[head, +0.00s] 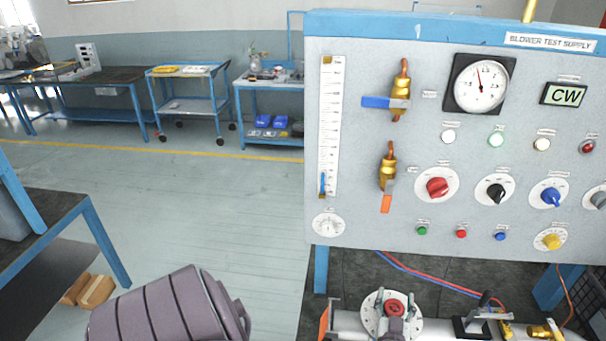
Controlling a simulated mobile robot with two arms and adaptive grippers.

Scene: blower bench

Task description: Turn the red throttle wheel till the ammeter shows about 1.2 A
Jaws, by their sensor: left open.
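The red throttle wheel (394,307) sits on a round white dial plate (369,316) at the bottom, on the bench in front of the panel. My left gripper (396,301) is at the wheel, its grey fingers apart on either side of it. Whether they touch the rim I cannot tell. A round white gauge in a black square frame (480,83), which looks like the ammeter, is at the upper panel. Its needle points nearly straight up, slightly left; its figures are too small to read. My right gripper is not in view.
The blower test panel (440,225) carries knobs, lamps, two brass valves and a CW display (564,95). A pale pipe (440,327) with fittings runs right of the wheel. Red and blue hoses (440,281) lie behind. Open floor (220,210) is at left.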

